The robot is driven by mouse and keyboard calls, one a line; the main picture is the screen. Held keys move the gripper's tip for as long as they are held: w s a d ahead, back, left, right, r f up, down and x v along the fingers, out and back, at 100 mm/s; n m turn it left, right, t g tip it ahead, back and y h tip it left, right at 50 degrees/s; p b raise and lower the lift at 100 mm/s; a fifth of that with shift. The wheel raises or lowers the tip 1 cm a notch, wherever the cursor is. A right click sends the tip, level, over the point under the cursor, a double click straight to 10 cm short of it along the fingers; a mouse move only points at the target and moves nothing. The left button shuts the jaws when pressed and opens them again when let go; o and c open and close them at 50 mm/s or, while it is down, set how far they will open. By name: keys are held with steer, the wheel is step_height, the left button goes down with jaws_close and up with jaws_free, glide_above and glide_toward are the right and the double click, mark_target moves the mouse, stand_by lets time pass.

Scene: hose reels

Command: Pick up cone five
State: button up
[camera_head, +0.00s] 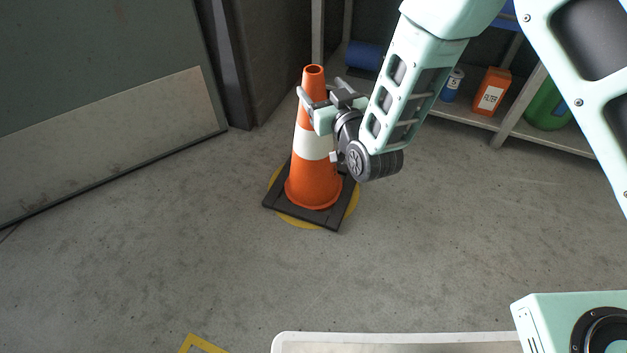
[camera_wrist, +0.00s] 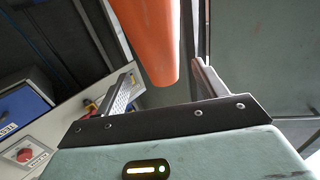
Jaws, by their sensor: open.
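One orange cone (camera_head: 314,183) with a white band stands upright on a black square base over a yellow floor disc (camera_head: 292,220). No number shows on it. My gripper (camera_head: 322,93) is beside the cone's upper part, on its right in the head view, with the jaws open. In the wrist view the cone's narrow top (camera_wrist: 155,40) shows between the two spread fingers (camera_wrist: 165,64), with a gap visible on either side. I cannot tell from these views whether a finger touches the cone.
A shelf (camera_head: 470,118) at the back right holds an orange container (camera_head: 491,91), a blue can (camera_head: 452,85) and a green container (camera_head: 547,106). A large grey-green panel (camera_head: 110,110) stands on the left. Bare concrete floor (camera_head: 150,260) lies in front of the cone.

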mark_target(318, 84)
steer(key=b+x, duration=0.1)
steer(key=x, duration=0.1)
steer(key=b+x, duration=0.2)
steer(key=shift+a+f, duration=0.1)
steer(key=shift+f, duration=0.1)
steer(key=shift+w+a+r, duration=0.15)
steer(key=shift+w+a, duration=0.05)
steer(key=shift+w, duration=0.2)
jaws_close()
steer(key=shift+r, duration=0.2)
